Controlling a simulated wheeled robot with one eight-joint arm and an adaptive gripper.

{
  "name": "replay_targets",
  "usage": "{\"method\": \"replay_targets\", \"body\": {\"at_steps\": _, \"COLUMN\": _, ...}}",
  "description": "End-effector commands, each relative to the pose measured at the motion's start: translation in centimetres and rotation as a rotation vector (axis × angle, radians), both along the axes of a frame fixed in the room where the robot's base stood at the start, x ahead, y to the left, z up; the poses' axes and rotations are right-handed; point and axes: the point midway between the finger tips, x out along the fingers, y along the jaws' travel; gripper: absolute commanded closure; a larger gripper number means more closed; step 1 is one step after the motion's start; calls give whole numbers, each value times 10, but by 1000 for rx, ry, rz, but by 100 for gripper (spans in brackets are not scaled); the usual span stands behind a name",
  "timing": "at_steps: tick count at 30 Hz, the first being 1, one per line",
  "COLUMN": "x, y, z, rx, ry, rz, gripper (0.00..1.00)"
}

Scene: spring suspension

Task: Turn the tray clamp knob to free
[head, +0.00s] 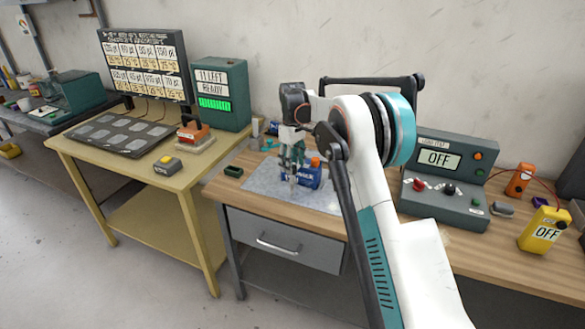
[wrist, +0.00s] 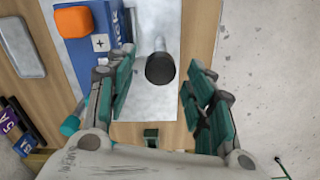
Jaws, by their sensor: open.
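My gripper (head: 293,172) points down over the grey mat (head: 262,184) on the wooden bench, beside a blue box with an orange top (head: 307,177). In the wrist view my gripper (wrist: 157,92) has its two teal fingers spread apart, with nothing gripped. A black round knob-like end on a pale stem (wrist: 160,69) shows between and beyond the fingers, apart from both. I cannot tell for certain whether it is the tray clamp knob, or which way it is set. The blue box also shows in the wrist view (wrist: 97,42), left of the knob. My arm hides part of the bench.
A grey power unit reading OFF (head: 440,160) and a yellow meter (head: 543,230) stand at the right of the bench. A small green tray (head: 233,171) lies left of the mat. The left table holds a dark tray of pale plates (head: 110,150) and a green READY box (head: 220,82).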

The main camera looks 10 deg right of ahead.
Motion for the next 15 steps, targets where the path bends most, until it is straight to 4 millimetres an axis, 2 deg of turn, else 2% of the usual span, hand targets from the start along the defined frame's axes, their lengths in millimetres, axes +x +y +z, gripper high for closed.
{"method": "replay_targets", "body": {"at_steps": 4, "x": 0, "y": 0, "z": -12, "rx": 0, "ry": 0, "rz": 0, "gripper": 51}}
{"method": "replay_targets", "body": {"at_steps": 14, "x": 0, "y": 0, "z": -14, "rx": 0, "ry": 0, "rz": 0, "gripper": 51}}
{"method": "replay_targets", "body": {"at_steps": 15, "x": 0, "y": 0, "z": -14, "rx": 0, "ry": 0, "rz": 0, "gripper": 58}}
